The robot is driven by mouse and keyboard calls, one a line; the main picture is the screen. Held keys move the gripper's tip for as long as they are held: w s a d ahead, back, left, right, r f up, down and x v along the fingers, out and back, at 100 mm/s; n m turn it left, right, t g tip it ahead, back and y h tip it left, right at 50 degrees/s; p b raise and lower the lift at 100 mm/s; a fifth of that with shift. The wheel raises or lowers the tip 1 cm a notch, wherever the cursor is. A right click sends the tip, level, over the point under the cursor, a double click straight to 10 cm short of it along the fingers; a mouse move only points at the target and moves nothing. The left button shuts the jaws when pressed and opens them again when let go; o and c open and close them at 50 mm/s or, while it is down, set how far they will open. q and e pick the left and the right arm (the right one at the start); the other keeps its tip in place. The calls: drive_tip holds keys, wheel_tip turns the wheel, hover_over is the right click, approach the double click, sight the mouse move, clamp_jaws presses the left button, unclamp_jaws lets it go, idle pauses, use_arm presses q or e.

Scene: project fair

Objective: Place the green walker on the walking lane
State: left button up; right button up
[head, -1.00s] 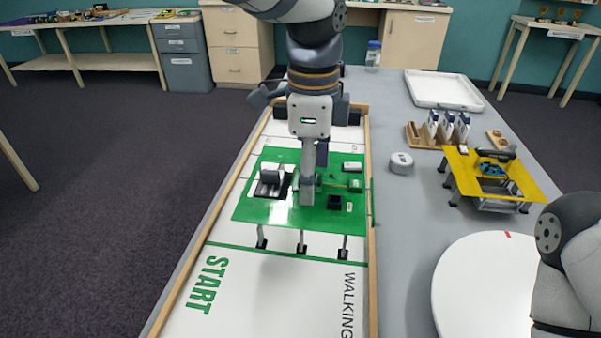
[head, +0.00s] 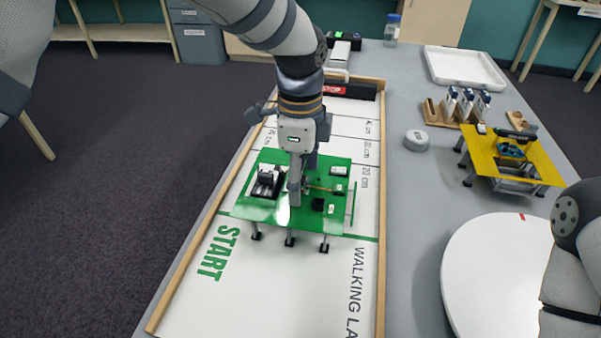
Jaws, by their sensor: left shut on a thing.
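The green walker (head: 268,213) is a flat green board on several thin dark-footed legs, with small black and white parts on top. It is over the walking lane (head: 290,290), a white wood-edged track, near the green line by START. Its front feet show just on the START side of that line. I cannot tell whether they touch the lane. My left gripper (head: 295,192) points down at the middle of the walker's top and is shut on it; the finger tips are partly hidden. My right arm shows at the right edge, but its gripper is out of view.
A yellow walker (head: 540,165) stands on the grey table at right. Nearby are a white round disc (head: 500,275), a grey puck (head: 416,140), a wooden holder (head: 433,115) and a white tray (head: 465,68). A red STOP sign (head: 335,90) marks the lane's far end.

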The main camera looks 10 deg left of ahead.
use_arm(q)
drive_tip(key=o, duration=1.3)
wheel_tip(320, 180, up, 12)
drive_tip(key=shift+r, duration=0.1)
